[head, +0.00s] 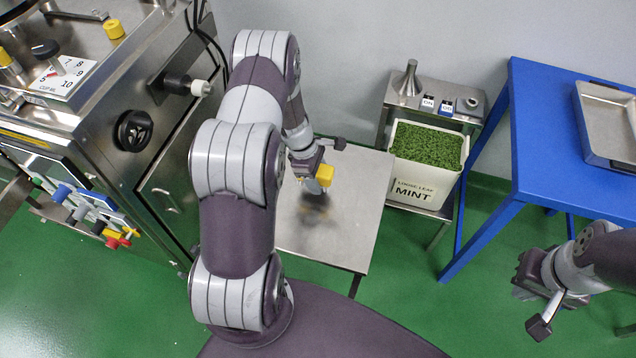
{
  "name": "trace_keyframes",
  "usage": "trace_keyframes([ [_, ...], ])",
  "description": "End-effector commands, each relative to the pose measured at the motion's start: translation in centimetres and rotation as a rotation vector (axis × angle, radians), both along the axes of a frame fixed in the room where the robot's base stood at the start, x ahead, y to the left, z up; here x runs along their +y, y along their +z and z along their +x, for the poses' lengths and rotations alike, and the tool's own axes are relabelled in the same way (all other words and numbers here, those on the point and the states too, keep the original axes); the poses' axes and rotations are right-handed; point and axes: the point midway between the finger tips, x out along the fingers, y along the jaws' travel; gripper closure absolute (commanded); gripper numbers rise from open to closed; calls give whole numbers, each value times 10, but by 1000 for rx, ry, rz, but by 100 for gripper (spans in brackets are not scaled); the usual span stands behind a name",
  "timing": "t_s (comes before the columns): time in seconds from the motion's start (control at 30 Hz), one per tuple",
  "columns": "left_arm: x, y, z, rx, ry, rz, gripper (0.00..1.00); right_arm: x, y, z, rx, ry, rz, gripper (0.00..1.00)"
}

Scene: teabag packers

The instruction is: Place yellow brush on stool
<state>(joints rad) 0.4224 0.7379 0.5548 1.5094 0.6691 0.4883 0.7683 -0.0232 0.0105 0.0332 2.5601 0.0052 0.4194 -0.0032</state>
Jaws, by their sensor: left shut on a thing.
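The yellow brush (325,175) is held in my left gripper (318,178), which is shut on it. Gripper and brush are over the stool (346,238), a square metal-topped surface in the middle of the head view. A dark, blurred reflection or shadow shows on the stool top below the brush. The brush appears to be above the top; its lower part is hard to make out. My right gripper (524,280) is at the lower right, over the green floor and away from the stool. Its fingers are too small and dark to judge.
A white bin of loose leaf mint (407,191) stands on a metal stand right of the stool. A blue table (537,135) with a metal tray (592,150) is farther right. A steel machine (100,125) with knobs and hanging coloured tools stands at left.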

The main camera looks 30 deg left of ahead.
Motion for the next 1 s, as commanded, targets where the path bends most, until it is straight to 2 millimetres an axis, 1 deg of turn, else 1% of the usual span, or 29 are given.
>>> trace_keyframes([
  [0.03,-1,-11,-1,6,1,-4,91,0,-1,0,0,0,0,100],
  [0.1,-1,-24,-1,5,0,-1,91,0,-1,0,0,0,0,100],
  [0.2,-1,-34,-1,3,-1,-2,91,0,0,0,0,0,0,100],
  [0.43,-1,-35,-1,2,-2,0,91,0,-1,0,0,0,0,100],
  [0.57,-1,-40,-1,2,-2,0,91,0,-5,0,0,0,0,100],
  [0.6,-1,-39,-1,2,-2,0,41,0,-4,0,0,0,0,100],
  [0.67,-1,-39,-1,2,-2,0,21,0,-3,0,0,0,0,100],
  [1.0,-1,-39,-2,4,-2,-2,21,0,-4,0,0,0,0,100],
])
